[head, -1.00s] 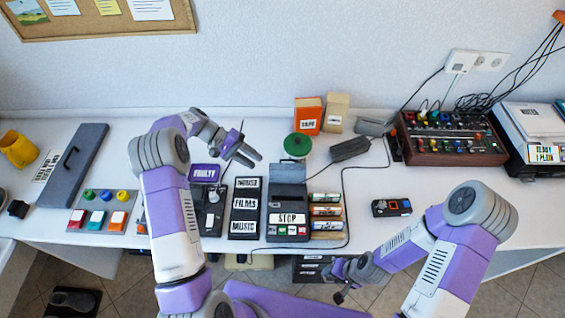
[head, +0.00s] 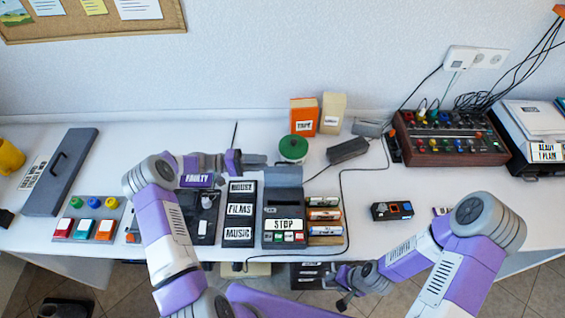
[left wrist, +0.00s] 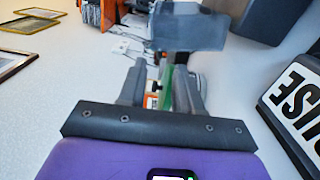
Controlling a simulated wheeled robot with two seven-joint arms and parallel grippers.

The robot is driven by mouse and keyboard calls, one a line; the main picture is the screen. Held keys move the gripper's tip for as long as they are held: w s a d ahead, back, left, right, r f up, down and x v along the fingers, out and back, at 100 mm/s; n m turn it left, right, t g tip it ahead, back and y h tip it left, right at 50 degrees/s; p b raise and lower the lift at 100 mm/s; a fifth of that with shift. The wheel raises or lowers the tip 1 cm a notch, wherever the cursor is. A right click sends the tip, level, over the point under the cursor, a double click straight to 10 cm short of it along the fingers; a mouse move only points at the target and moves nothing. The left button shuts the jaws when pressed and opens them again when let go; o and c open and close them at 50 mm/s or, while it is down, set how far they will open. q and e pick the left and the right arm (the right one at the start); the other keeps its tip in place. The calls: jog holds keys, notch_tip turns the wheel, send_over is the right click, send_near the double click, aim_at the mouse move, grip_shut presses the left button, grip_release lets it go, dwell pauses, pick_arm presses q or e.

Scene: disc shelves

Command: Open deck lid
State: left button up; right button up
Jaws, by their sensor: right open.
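The dark grey deck (head: 284,222) with a STOP label and a row of buttons stands near the middle of the table in the head view. Its grey lid panel (head: 284,174) shows at the deck's back end; its exact angle is hard to tell. My left gripper (head: 262,162) points right, just left of and behind the lid panel. In the left wrist view its two fingers (left wrist: 163,92) are apart with a gap between them. A grey panel (left wrist: 188,28), seemingly the lid, lies beyond the fingertips. My right gripper (head: 343,301) is open and empty near the table's front edge.
Left of the deck stands a rack labelled HOUSE, FILMS, MUSIC (head: 240,212); right of it are stacked cassettes (head: 324,220). A green round container (head: 293,147) stands behind the deck. A cable (head: 345,200) runs along the right.

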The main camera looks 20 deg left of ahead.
pick_arm(q)
jog(key=x, duration=0.7)
jog(key=shift+c, duration=0.5)
grip_shut()
jog(key=shift+s+f, duration=0.1)
